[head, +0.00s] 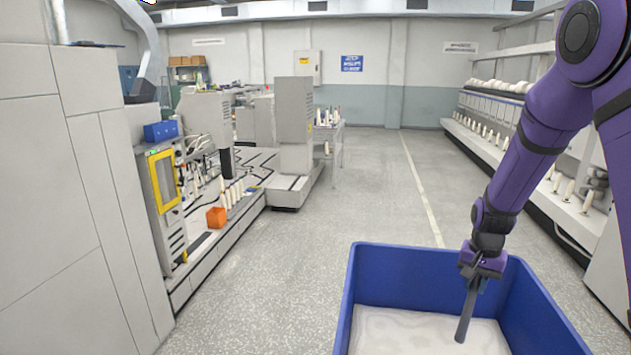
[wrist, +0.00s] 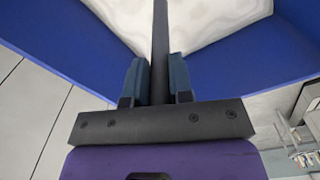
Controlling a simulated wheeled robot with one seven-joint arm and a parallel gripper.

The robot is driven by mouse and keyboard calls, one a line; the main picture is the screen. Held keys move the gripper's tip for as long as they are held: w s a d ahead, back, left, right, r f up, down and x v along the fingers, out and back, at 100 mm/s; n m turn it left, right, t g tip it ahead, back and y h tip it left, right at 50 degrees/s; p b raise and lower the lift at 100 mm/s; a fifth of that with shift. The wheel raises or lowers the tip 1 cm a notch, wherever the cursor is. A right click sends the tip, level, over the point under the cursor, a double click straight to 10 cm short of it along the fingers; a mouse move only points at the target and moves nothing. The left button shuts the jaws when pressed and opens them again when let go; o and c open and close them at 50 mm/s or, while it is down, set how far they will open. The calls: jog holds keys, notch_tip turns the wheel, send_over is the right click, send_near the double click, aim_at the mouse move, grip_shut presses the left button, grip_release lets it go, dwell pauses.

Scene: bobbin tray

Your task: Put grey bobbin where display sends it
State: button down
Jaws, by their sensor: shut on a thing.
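My gripper (head: 480,279) is at the right of the head view, pointing down over a large blue bin (head: 420,262). It is shut on a slim dark grey bobbin (head: 466,315), which hangs down over the bin's opening. In the wrist view the grey bobbin (wrist: 160,45) stands out between the two fingers (wrist: 159,80). The bin has a pale, whitish surface inside (head: 405,330). A yellow-framed panel (head: 165,180) on the machine at the left may be the display; I cannot read anything on it.
A small orange box (head: 216,217) sits on the machine ledge at the left, near several upright white bobbins (head: 232,193). A long machine with white bobbins (head: 560,184) runs along the right. The floor (head: 290,250) between is clear. A tall pale cabinet (head: 60,200) fills the left edge.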

jog(key=shift+f, duration=0.1)
jog(key=c, duration=0.9)
grip_release()
notch_tip(320, 180, up, 10)
jog(key=shift+f, duration=0.1)
jog(key=shift+r, duration=0.5)
